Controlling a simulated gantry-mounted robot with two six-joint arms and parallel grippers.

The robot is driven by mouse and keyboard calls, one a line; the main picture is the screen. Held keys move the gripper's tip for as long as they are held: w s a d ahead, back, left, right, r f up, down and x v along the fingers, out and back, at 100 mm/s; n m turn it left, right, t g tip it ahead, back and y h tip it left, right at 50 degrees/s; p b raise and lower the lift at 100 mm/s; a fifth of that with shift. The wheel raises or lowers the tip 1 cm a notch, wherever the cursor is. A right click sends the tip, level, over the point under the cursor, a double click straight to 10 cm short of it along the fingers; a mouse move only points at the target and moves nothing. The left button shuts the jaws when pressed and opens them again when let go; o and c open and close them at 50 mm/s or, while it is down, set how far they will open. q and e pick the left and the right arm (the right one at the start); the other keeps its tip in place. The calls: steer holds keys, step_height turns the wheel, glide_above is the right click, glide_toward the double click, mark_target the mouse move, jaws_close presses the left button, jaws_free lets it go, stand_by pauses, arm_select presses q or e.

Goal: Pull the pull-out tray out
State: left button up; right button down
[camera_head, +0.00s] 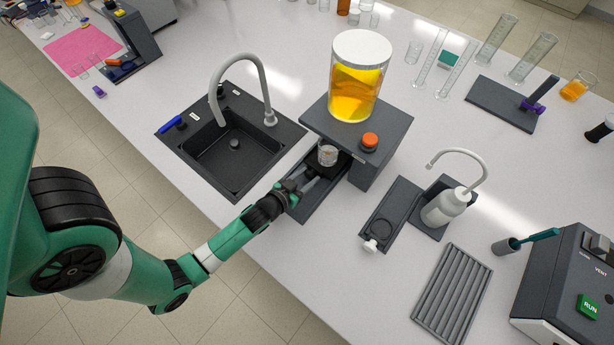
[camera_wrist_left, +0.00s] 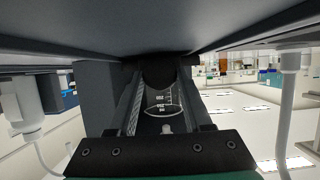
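The pull-out tray (camera_head: 312,205) is a dark grey drawer that sticks out toward the front from under the dark stand (camera_head: 378,130). A small clear beaker (camera_head: 328,154) stands in the tray near the stand. My left gripper (camera_head: 309,180) is over the front part of the tray, with its fingers pointing at the beaker. In the left wrist view, which looks upside down, the fingers (camera_wrist_left: 160,90) are apart, with the marked beaker (camera_wrist_left: 160,104) showing in the gap between them. I cannot tell whether they touch it. My right gripper is not in view.
A jar of yellow liquid (camera_head: 358,82) and an orange-capped knob (camera_head: 370,141) are on the stand. A sink with a tap (camera_head: 238,150) is to the left. A wash bottle (camera_head: 445,205) and a ridged rack (camera_head: 452,295) are to the right. The bench's front edge is close to the tray.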

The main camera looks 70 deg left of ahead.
arm_select(q)
jaws_close()
stand_by(0.9)
